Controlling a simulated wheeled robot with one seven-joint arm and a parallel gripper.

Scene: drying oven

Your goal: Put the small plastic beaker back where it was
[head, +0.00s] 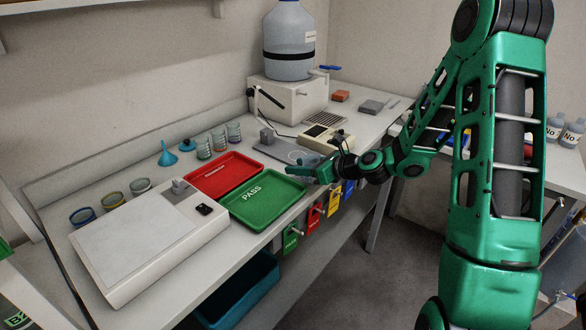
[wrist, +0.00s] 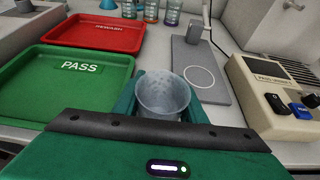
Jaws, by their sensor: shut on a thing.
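The small plastic beaker (wrist: 163,95) is clear and greyish and looks upright. My gripper (wrist: 165,100) is shut on it, with a green finger on either side. In the head view my gripper (head: 305,172) is low over the bench, just right of the green PASS tray; the beaker is hard to make out there. In the wrist view a grey plate (wrist: 192,58) with a white ring (wrist: 200,76) and a small upright block lies beyond and right of the beaker. Whether the beaker touches the bench I cannot tell.
The green PASS tray (head: 262,213) and red REWASH tray (head: 215,187) are left of my gripper. A beige device (wrist: 273,92) with buttons stands right of the plate. Several small glasses (head: 218,140) and a blue funnel (head: 167,157) stand behind. A balance (head: 150,240) is at left.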

